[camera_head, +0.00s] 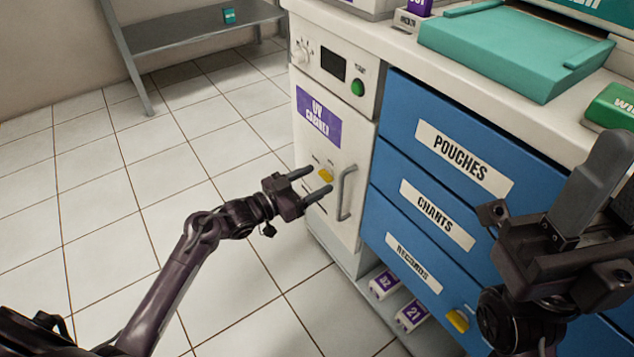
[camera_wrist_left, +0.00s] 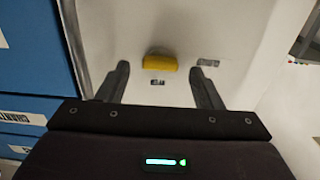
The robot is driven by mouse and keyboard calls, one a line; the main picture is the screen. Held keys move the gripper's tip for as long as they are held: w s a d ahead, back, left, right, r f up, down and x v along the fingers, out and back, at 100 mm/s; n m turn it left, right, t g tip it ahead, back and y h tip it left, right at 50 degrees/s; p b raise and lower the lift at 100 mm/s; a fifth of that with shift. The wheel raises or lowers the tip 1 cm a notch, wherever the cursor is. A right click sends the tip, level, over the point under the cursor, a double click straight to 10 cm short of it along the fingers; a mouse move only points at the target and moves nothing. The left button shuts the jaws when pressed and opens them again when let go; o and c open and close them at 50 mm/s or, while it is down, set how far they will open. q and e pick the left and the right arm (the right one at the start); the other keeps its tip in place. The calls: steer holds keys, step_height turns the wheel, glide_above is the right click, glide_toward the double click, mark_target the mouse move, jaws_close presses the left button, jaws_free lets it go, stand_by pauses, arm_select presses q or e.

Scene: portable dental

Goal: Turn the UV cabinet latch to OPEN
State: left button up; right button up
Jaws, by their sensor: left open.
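The UV cabinet (camera_head: 338,143) is a white door with a purple label, left of the blue drawers. Its latch (camera_head: 326,175) is a small yellow knob left of the grey vertical handle (camera_head: 346,192). Small labels sit beside the latch, too small to read. My left gripper (camera_head: 315,183) is open at the door, its two fingers pointing toward the latch. In the left wrist view the yellow latch (camera_wrist_left: 160,63) lies ahead, between the fingertips and apart from them. My right gripper (camera_head: 592,190) is at the right edge, in front of the drawers; its jaw gap is unclear.
Blue drawers (camera_head: 440,122) stand right of the cabinet. A control panel with a green button (camera_head: 358,88) is above the door. Purple-and-white boxes (camera_head: 384,284) sit on the low shelf. A teal tray (camera_head: 515,50) is on the counter. The tiled floor at left is clear.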

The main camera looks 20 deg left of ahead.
arm_select(q)
steer(key=shift+w+d, duration=0.35)
steer(key=shift+w, duration=0.15)
steer(key=c, duration=1)
